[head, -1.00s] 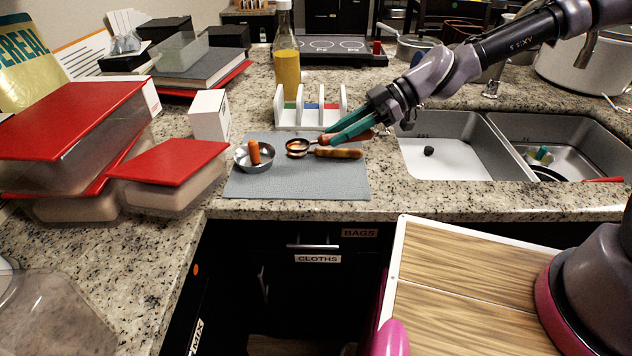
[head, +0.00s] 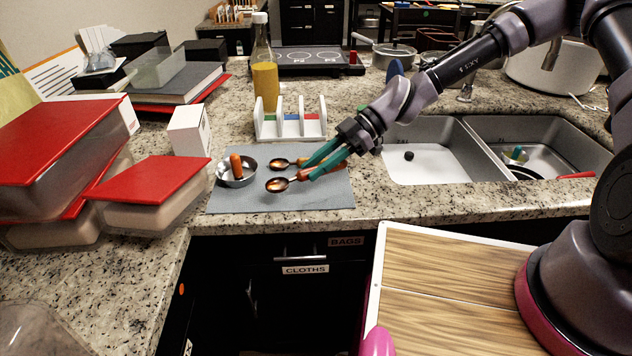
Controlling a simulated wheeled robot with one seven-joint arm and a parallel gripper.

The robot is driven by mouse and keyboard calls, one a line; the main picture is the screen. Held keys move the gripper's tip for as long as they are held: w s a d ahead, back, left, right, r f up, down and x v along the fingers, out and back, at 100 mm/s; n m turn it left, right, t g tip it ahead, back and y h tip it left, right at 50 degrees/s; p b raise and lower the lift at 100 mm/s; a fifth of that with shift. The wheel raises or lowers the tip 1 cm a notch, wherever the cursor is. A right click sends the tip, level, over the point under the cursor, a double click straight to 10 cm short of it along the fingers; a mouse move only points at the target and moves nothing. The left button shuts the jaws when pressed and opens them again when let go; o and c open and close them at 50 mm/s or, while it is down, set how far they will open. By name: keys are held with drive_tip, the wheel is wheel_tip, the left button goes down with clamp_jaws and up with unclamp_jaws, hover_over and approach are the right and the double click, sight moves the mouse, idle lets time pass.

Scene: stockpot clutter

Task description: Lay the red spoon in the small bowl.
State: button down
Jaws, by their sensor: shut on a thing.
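The small bowl (head: 222,176) is a round metal bowl on the left of the grey mat, with an orange carrot-like piece (head: 236,166) leaning in it. My gripper (head: 304,172), with green fingers, is right of the bowl above the mat. It is shut on the red spoon (head: 277,185), whose dark, coppery head points left towards the bowl, apart from it. The fingers hide part of its reddish handle. A second, similar spoon (head: 279,164) lies just behind it, its handle partly hidden by the fingers.
The grey mat (head: 240,202) has bare room in front. A white rack (head: 290,127) and a bottle of yellow liquid (head: 264,75) stand behind. The sink (head: 430,165) is at the right.

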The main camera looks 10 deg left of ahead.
sight(317, 191)
wheel_tip(317, 191, down, 4)
drive_tip(key=shift+f, duration=0.2)
drive_tip(key=c, duration=0.6)
unclamp_jaws()
drive_tip(key=shift+c, duration=0.2)
